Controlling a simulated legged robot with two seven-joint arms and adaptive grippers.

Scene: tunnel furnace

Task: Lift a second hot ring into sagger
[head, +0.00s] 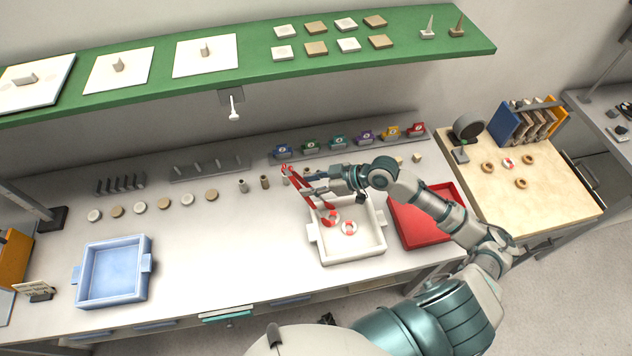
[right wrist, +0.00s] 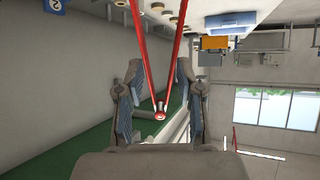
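The white sagger (head: 377,247) is a square tray with side lugs at the middle of the bench. A red-and-white ring (head: 349,228) lies inside it. A second red-and-white ring (head: 332,217) is beside it, at the red tongs; I cannot tell whether it is gripped or resting on the tray floor. My right gripper (head: 338,186) is over the sagger's back edge, with its fingers on both sides of the red tongs (head: 313,188). The tongs' two red legs (right wrist: 150,55) also run between the fingers in the right wrist view (right wrist: 160,85). My left gripper is not in view.
A red tray (head: 412,228) stands right of the sagger, under my right arm. A wooden table (head: 545,200) with several rings is further right. A blue tray (head: 112,272) stands at the left. The bench between blue tray and sagger is clear. A green shelf (head: 260,72) overhangs behind.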

